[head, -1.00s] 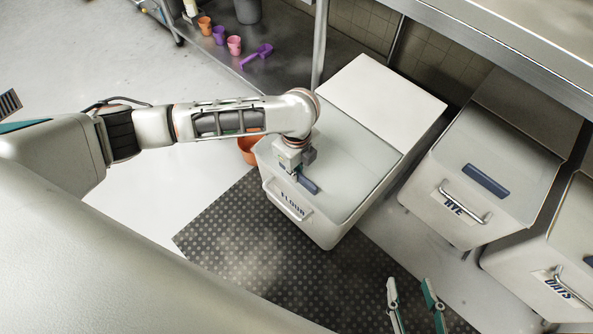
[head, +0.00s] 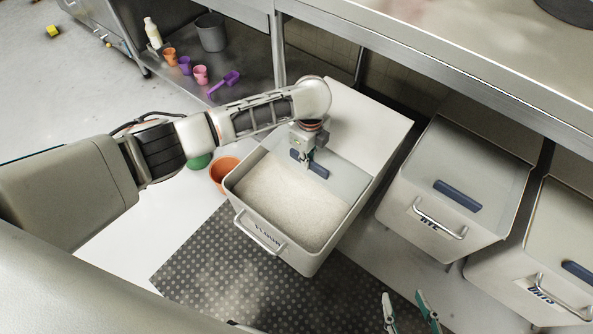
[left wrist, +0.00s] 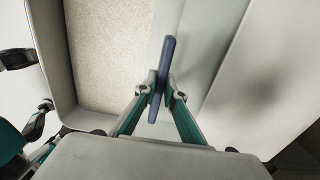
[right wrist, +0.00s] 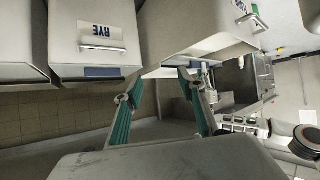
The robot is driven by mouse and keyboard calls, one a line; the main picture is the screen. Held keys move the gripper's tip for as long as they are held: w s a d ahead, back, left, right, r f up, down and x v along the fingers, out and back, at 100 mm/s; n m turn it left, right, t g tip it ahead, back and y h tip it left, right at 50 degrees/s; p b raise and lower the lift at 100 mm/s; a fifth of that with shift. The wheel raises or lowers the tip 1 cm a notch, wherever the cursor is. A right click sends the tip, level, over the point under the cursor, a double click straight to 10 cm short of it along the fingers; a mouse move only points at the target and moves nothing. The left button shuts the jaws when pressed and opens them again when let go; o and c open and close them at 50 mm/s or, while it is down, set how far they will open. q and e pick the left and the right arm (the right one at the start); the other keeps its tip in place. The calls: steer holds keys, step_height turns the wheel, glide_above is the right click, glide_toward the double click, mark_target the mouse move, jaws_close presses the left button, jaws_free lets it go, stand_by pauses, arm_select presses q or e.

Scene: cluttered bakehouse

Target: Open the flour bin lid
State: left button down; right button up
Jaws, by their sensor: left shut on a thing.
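The flour bin (head: 262,237) stands on the dark studded mat, with its pale flour (head: 293,200) exposed in the front part. The flour lid (head: 346,178) is slid back toward the rear, leaving the front open. Its dark blue handle (head: 318,169) stands up near the lid's front edge. My left gripper (head: 309,166) is shut on the blue handle; the left wrist view shows both fingertips pinching the handle (left wrist: 165,65). My right gripper (head: 406,302) is open and empty at the bottom of the head view, its fingers apart in the right wrist view (right wrist: 158,85).
The rye bin (head: 400,215) and oats bin (head: 510,290) stand to the right, lids closed. A steel worktop (head: 470,55) overhangs the bins' rear. An orange bowl (head: 222,178) sits left of the flour bin; small cups and a purple scoop (head: 228,81) lie further back.

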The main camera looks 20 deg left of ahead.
arm_select(q)
steer(key=shift+w+d+f+b, duration=0.2)
steer(key=shift+w+d+b, duration=0.1)
steer(key=shift+w, duration=0.35)
steer(key=shift+w+d+f+b, duration=0.15)
steer(key=shift+w+d, duration=0.15)
steer(key=shift+w, duration=0.3)
steer(key=shift+w+d+r, duration=0.1)
steer(key=shift+w+r, duration=0.05)
steer(key=shift+w, duration=0.15)
arm_select(e)
steer(key=shift+w+a+r+m+t, duration=0.3)
steer(key=shift+w+a+r+t, duration=0.1)
steer(key=shift+w+a+r, duration=0.5)
steer(key=shift+s+r, duration=0.1)
arm_select(q)
steer(key=c, duration=2.1)
jaws_free()
steer(key=shift+c, duration=0.2)
arm_select(e)
steer(key=shift+s+d, duration=0.15)
steer(key=shift+s, duration=0.05)
arm_select(q)
steer(key=shift+w+r, duration=0.1)
arm_select(e)
steer(key=shift+s+f, duration=0.1)
steer(key=shift+f, duration=0.1)
